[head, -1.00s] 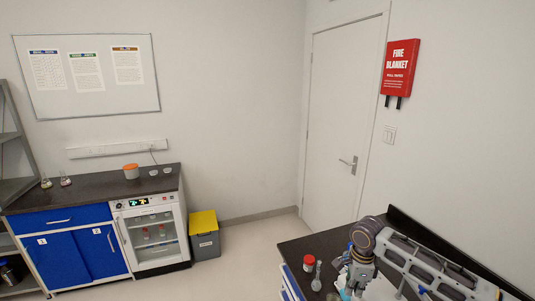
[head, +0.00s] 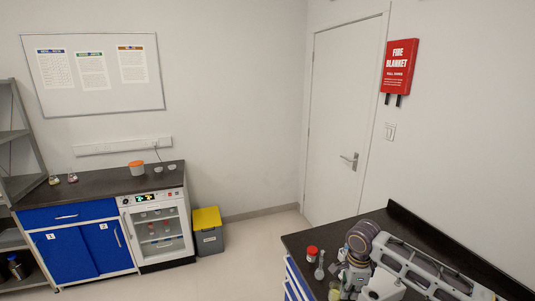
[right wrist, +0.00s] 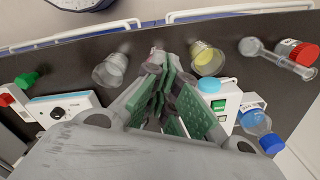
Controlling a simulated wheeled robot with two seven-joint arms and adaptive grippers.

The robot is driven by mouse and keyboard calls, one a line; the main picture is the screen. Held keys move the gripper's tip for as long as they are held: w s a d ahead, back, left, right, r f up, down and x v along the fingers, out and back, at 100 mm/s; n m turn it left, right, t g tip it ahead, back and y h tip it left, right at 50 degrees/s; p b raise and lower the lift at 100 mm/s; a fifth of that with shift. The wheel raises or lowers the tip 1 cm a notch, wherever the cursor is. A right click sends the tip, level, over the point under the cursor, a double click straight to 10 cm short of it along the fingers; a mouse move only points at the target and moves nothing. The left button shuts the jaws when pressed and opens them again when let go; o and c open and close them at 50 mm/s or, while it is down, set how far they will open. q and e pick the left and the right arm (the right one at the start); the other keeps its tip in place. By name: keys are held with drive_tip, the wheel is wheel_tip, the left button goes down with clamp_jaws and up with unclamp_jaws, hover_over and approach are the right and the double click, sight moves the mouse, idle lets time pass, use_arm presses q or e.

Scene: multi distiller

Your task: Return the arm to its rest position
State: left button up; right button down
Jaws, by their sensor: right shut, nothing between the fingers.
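My right arm reaches over the dark bench (head: 310,238) at the lower right of the head view. Its gripper (head: 345,283) points down near the bottom edge, partly cut off. In the right wrist view the green-padded fingers of the right gripper (right wrist: 161,68) are drawn together with nothing held. My left gripper is not in view.
A red-capped jar (head: 312,253) and a clear flask (head: 320,270) stand left of the arm. The right wrist view also shows a blue-capped bottle (right wrist: 256,122) and a white device (right wrist: 62,108) close to the gripper.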

drive_tip(key=s+a+f+n+t+y, duration=0.1)
drive_tip(key=s+a+f+n, duration=0.1)
drive_tip(key=s+a+n, duration=0.5)
drive_tip(key=s+a+f+n+t+y, duration=0.2)
drive_tip(key=s+a+f+n, duration=0.1)
drive_tip(key=s+a+n, duration=0.4)
drive_tip(key=s+d+n+h, duration=0.3)
drive_tip(key=s+d+n, duration=0.4)
drive_tip(key=s+d, duration=0.3)
wheel_tip(320, 180, down, 34)
drive_tip(key=b, duration=0.2)
drive_tip(key=s+d+f+g+b, duration=0.1)
drive_tip(key=s+d+f, duration=0.1)
drive_tip(key=s+f, duration=0.9)
drive_tip(key=s+d+f+g+b, duration=0.1)
drive_tip(key=s+d+f, duration=0.2)
drive_tip(key=s+f, duration=0.9)
drive_tip(key=shift+s, duration=0.3)
